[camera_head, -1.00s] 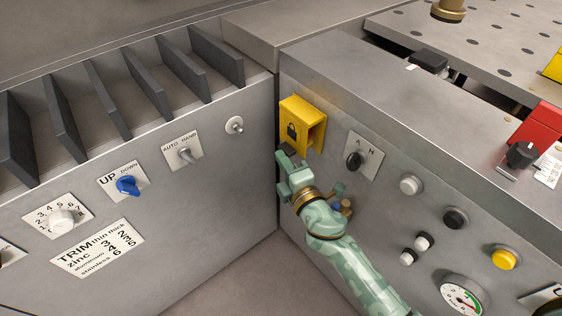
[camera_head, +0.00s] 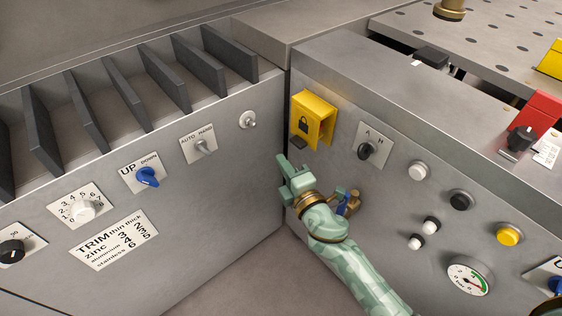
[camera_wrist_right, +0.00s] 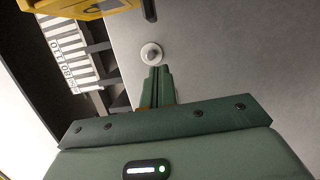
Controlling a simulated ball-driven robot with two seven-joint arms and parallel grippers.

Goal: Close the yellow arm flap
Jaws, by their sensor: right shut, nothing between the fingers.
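The yellow arm flap (camera_head: 309,122), marked with a black padlock, is on the front of the right-hand cabinet near the inner corner. It stands out from the panel, and its hollow right side shows. A dark tab (camera_head: 298,142) sticks out at its lower left. Part of yellow (camera_wrist_right: 85,8) shows at the top of the right wrist view. My right gripper (camera_head: 281,160) is below and left of the flap, apart from it, with its fingers (camera_wrist_right: 156,72) together and empty. My left gripper is not in view.
An A/H selector (camera_head: 366,151) sits right of the flap. A blue-handled valve (camera_head: 347,203) is close to my right wrist. The left panel carries a silver knob (camera_head: 248,119) and an AUTO/HAND switch (camera_head: 200,146).

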